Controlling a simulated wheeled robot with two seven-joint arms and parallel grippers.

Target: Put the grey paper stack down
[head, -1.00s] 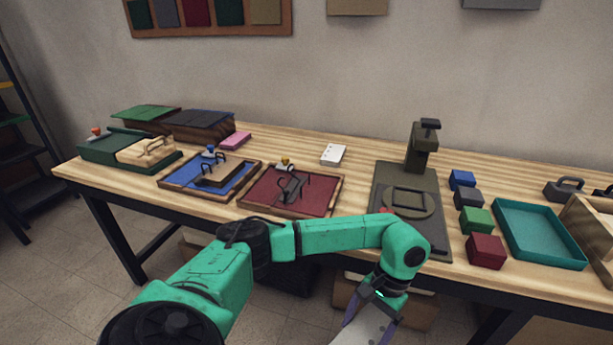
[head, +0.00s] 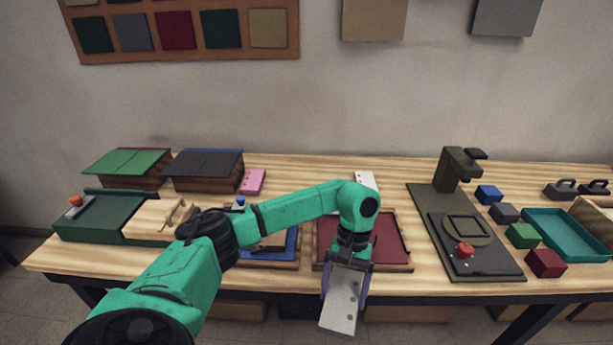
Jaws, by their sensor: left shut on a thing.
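My left gripper (head: 345,284) is shut on a flat light-grey stack with dark dots, which I take as the grey paper stack (head: 341,306). The stack hangs tilted below the fingers, in front of the table's front edge and the dark red tray (head: 391,241). It looks clear of the table. My left forearm and wrist hide part of the red tray and what lies in it. My right gripper is not in view.
A blue tray (head: 291,246) is partly behind my arm. A press (head: 452,185) with a red knob stands to the right, beside several coloured blocks (head: 523,236) and a teal tray (head: 577,246). A white dotted pad (head: 366,179) and a pink pad (head: 253,181) lie behind.

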